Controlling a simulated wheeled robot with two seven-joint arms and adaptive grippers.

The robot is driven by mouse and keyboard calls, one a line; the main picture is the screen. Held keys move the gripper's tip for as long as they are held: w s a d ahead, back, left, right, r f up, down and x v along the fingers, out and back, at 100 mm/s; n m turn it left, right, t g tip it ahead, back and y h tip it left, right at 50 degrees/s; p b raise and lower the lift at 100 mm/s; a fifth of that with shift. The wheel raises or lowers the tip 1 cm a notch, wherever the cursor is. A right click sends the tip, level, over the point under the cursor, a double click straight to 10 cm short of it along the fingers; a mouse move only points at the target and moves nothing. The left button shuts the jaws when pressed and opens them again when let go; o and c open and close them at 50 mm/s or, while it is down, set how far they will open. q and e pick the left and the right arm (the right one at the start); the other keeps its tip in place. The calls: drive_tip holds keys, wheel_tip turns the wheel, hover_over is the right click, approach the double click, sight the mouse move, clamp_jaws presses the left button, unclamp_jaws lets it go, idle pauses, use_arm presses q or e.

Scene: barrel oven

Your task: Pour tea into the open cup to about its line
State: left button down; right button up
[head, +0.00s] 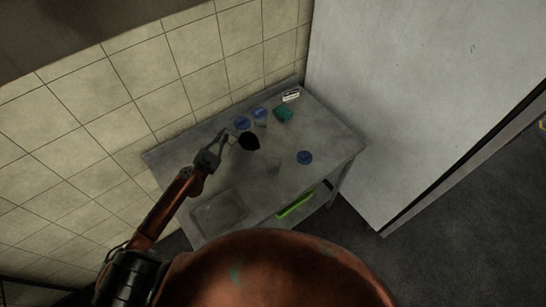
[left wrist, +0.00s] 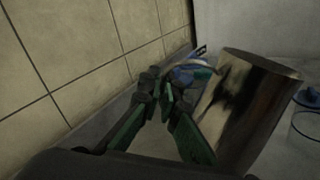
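A dark pitcher (head: 249,142) with a pointed lip at its right stands over the table's left half. In the left wrist view its metal side (left wrist: 245,110) looks shiny and streaked, and a pale curved handle (left wrist: 185,66) reaches toward my fingers. My left gripper (head: 226,138) is at the pitcher's left, by the handle. Its green fingers (left wrist: 160,92) draw close together at the tips; I cannot tell whether they clasp the handle. A clear open cup (head: 273,164) stands to the right and front of the pitcher. Its line and the pitcher's contents cannot be made out. My right gripper is not in view.
Two blue-lidded cups (head: 242,123) (head: 260,113) stand behind the pitcher. A teal item (head: 283,114) and a small white card (head: 291,95) lie at the back. A blue lid (head: 304,157) lies right of the cup. A shallow basin (head: 218,211) is at front left.

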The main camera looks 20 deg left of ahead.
sight(234, 135)
use_arm(q)
drive_tip(key=d+r+m+p, duration=0.2)
drive_tip(key=d+r+m, duration=0.1)
drive_tip(key=d+r+m+p, duration=0.1)
drive_tip(key=r, duration=0.1)
drive_tip(key=shift+s+d+m, duration=0.25)
drive_tip(key=shift+d+m, duration=0.05)
drive_tip(key=shift+d, duration=0.05)
drive_tip(key=shift+d+r+m+p, duration=0.7)
drive_tip(key=shift+r+m+p, duration=0.3)
drive_tip(key=shift+p, duration=0.05)
drive_tip(key=shift+s+d+f+m, duration=0.15)
drive_tip(key=shift+d+m, duration=0.25)
drive_tip(key=shift+d+r+m, duration=0.5)
drive_tip(key=shift+d+m, duration=0.2)
drive_tip(key=shift+s+d+r+m+p, duration=0.1)
drive_tip(key=shift+d+r+m+p, duration=0.4)
drive_tip(key=shift+d+r, duration=0.05)
drive_tip(key=shift+d+r+p, duration=0.1)
drive_tip(key=shift+d+p, duration=0.25)
drive_tip(key=shift+p, duration=0.05)
drive_tip(key=shift+s+d+r+m+p, duration=0.1)
drive_tip(key=shift+d+r+m+p, duration=0.15)
drive_tip(key=shift+d+p, duration=0.3)
drive_tip(key=shift+s+d+r+m+p, duration=0.1)
drive_tip(key=shift+d+m+p, duration=0.3)
drive_tip(key=shift+p, duration=0.2)
drive_tip(key=shift+s+d+r+m+p, duration=0.1)
drive_tip(key=shift+d+r+m+p, duration=0.15)
drive_tip(key=shift+d+p, duration=0.3)
